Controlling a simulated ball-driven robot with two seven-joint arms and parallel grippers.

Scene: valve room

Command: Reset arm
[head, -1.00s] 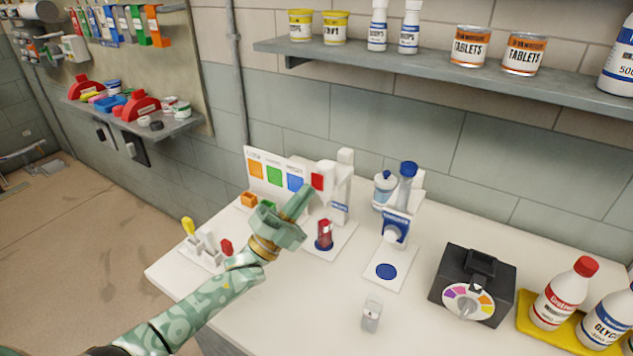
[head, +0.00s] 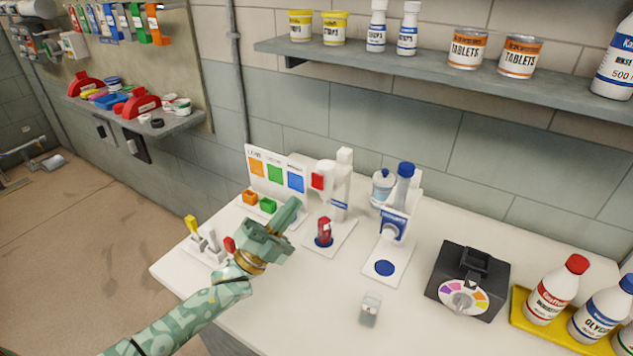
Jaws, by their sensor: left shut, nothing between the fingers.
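My left gripper (head: 290,212) is shut and empty. It hangs above the left part of the white bench (head: 310,318), its arm reaching in from the lower left. In the picture it lies between a rack with yellow, white and red handles (head: 205,246) and a small red-topped item (head: 324,231) on a white stand. The gripper hides part of the bench and the area below the colour board (head: 276,172). It appears apart from these things. My right gripper is not in view.
A dispenser stand with a blue disc (head: 385,268), a small clear cup (head: 370,309), a black box with a coloured dial (head: 467,282) and bottles on a yellow tray (head: 521,318) stand to the right. The front middle of the bench is clear.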

